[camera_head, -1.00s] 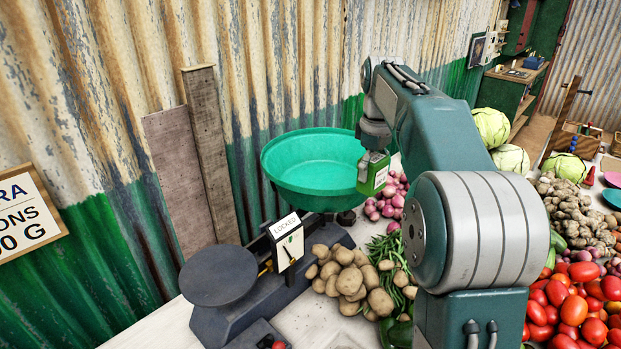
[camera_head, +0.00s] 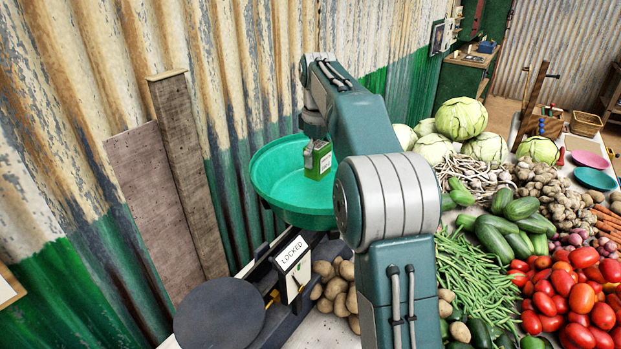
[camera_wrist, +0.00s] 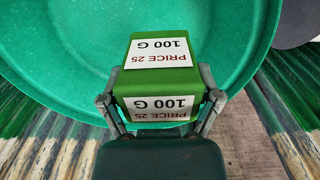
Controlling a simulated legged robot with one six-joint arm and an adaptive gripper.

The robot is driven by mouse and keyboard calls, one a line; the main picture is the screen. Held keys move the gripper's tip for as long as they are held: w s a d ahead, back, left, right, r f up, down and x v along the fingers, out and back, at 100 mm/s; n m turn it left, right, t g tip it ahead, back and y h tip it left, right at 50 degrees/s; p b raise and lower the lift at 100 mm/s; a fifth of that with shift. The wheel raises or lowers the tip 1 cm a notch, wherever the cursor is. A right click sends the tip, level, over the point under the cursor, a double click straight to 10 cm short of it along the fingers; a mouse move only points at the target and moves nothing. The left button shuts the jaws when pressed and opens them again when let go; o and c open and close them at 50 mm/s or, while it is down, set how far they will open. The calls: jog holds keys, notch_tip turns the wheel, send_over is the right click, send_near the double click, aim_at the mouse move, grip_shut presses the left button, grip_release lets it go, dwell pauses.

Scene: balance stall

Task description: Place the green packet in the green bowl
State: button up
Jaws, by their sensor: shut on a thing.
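The green packet (camera_head: 318,159) has white labels; in the wrist view (camera_wrist: 160,85) they read "PRICE 25" and "100 G". My gripper (camera_wrist: 160,104) is shut on the packet, with a finger on each side. In the head view my gripper (camera_head: 315,143) points down with the packet below it. The green bowl (camera_head: 275,178) is a wide round pan on the balance, and its inside (camera_wrist: 60,50) fills much of the wrist view. The packet appears over the bowl's right part in the head view. I cannot tell whether it touches the bowl. My arm hides the bowl's right edge.
Corrugated wall (camera_head: 240,80) and planks (camera_head: 188,170) stand close behind. Cabbages (camera_head: 462,118), cucumbers (camera_head: 500,234) and tomatoes (camera_head: 575,295) fill the right.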

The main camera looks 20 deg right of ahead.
jog(key=w+f, duration=0.4)
jog(key=w, duration=0.1)
jog(key=w+d+f, duration=0.1)
jog(key=w+f, duration=0.2)
jog(key=shift+w, duration=0.15)
jog(key=shift+w+a+f, duration=0.2)
jog(key=shift+w+f, duration=0.1)
jog(key=shift+f, duration=0.15)
jog(key=shift+a+f, duration=0.25)
jog(key=shift+f, duration=0.75)
jog(key=shift+d+f, duration=0.15)
jog(key=shift+f, duration=0.25)
jog(key=shift+d, duration=0.15)
jog(key=o, duration=1)
jog(key=shift+c, duration=0.2)
jog(key=shift+a, duration=0.2)
